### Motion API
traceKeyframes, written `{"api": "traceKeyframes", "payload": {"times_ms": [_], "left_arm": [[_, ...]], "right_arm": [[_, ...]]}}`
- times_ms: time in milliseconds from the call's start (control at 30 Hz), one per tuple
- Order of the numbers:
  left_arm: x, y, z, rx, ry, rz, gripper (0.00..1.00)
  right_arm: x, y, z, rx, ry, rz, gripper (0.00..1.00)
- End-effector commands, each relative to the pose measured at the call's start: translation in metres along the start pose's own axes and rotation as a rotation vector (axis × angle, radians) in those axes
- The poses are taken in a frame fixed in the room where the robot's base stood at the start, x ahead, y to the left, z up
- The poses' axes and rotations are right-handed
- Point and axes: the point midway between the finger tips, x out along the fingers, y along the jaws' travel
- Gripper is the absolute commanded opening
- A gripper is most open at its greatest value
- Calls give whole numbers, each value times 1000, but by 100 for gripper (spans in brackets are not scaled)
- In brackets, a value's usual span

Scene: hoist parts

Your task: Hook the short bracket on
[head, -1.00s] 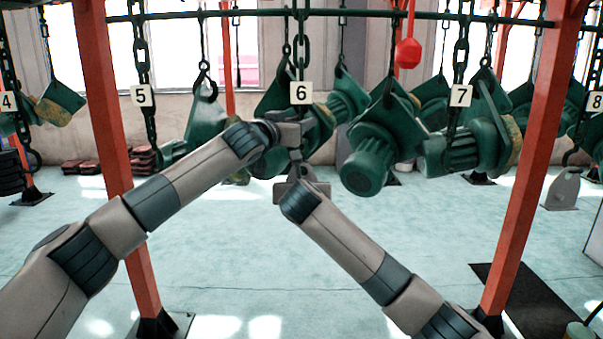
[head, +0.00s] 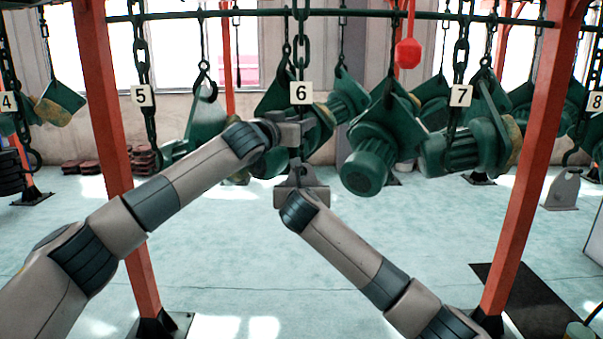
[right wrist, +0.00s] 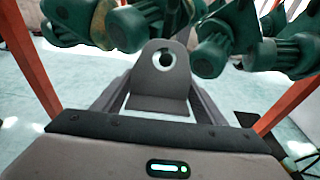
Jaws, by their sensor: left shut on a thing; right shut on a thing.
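The short bracket (right wrist: 158,80) is a grey upright plate with a round hole and a wider foot. In the right wrist view it stands upright between the fingers of my right gripper (right wrist: 158,100), which is shut on it. In the head view the bracket (head: 315,196) is just below the chain marked 6. My left gripper (head: 297,131) is shut on the lower end of chain 6 (head: 301,65), just above the bracket. The hook there is mostly hidden by the gripper. I cannot tell whether it passes through the bracket's hole.
Green motor units (head: 372,160) hang close behind and right of the grippers. Red posts (head: 104,130) stand left and right. A grey holed plate (head: 563,188) stands on the floor at far right. The floor below the grippers is clear.

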Motion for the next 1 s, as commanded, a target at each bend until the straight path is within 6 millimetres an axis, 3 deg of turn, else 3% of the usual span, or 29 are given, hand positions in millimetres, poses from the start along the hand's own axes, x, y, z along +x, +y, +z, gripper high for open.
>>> {"api": "traceKeyframes", "payload": {"times_ms": [1000], "left_arm": [[0,0,0,1,0,0,18]], "right_arm": [[9,0,2,2,-57,0,25]]}}
